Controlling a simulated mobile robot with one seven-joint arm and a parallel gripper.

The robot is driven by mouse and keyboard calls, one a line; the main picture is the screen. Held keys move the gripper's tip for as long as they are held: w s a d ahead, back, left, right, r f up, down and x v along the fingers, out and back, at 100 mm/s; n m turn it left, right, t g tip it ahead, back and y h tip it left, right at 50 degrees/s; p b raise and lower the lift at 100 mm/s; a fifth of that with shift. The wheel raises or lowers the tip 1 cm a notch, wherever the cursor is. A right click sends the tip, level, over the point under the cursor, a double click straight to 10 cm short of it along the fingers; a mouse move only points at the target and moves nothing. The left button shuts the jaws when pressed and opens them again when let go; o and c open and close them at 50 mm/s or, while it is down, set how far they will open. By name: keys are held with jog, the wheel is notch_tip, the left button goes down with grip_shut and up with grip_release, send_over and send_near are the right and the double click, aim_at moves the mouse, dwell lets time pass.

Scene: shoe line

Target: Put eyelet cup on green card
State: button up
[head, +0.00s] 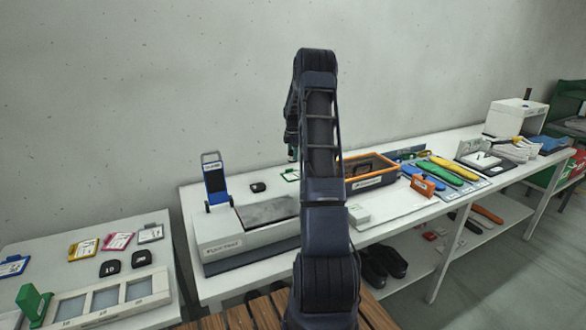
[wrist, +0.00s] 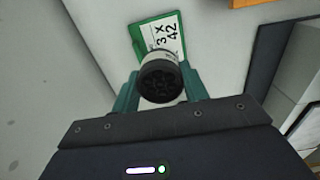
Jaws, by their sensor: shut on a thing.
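The eyelet cup (wrist: 161,76) is a short round cup, pale on the side with a dark, knobbly end facing the wrist camera. My gripper (wrist: 159,88) has its two teal fingers shut on either side of it. The green card (wrist: 139,34) has a white label reading "3 X 42" and lies on the pale table just beyond the cup. The cup overlaps the card's near part in the wrist view; I cannot tell whether they touch. In the head view the green card (head: 290,175) is partly hidden by my arm, and the cup cannot be made out.
A black piece (head: 258,187) lies left of the card. An orange-rimmed tray (head: 368,158) stands to the right. Colored cards (head: 117,241) lie on the left table.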

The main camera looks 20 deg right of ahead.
jog(key=shift+f, duration=3.8)
jog(key=shift+f, duration=0.15)
jog(key=o, duration=1.1)
jog(key=shift+c, duration=0.2)
